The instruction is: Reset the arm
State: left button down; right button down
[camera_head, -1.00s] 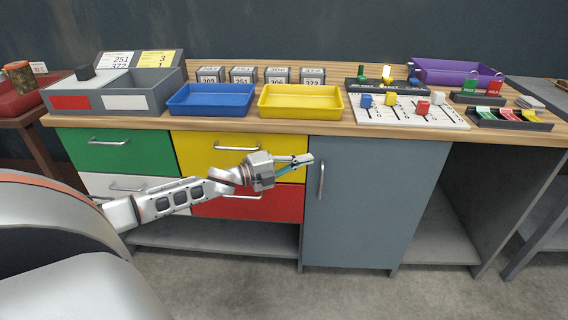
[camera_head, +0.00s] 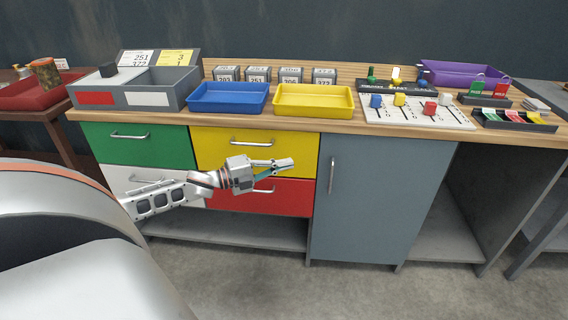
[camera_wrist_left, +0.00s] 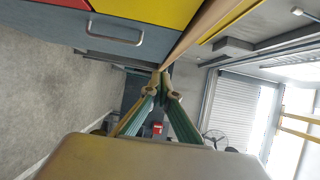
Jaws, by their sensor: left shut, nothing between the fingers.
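My left gripper (camera_head: 288,164) is in front of the workbench, before the yellow and red drawers in the head view. Its fingers point right and are shut with nothing between them. In the left wrist view the fingertips (camera_wrist_left: 162,74) meet at the middle. The left arm (camera_head: 165,198) comes in from the left, below the benchtop. My right gripper does not show in either view.
The bench has a green drawer (camera_head: 135,149), a yellow drawer (camera_head: 220,150), a red drawer (camera_head: 240,200) and a grey door (camera_head: 375,200). On top stand a blue tray (camera_head: 228,108), a yellow tray (camera_head: 313,113) and a purple bin (camera_head: 455,79). The floor in front is clear.

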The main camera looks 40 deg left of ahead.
pick_arm(q)
jog(key=shift+s+a, duration=0.1)
jog(key=shift+s, duration=0.05)
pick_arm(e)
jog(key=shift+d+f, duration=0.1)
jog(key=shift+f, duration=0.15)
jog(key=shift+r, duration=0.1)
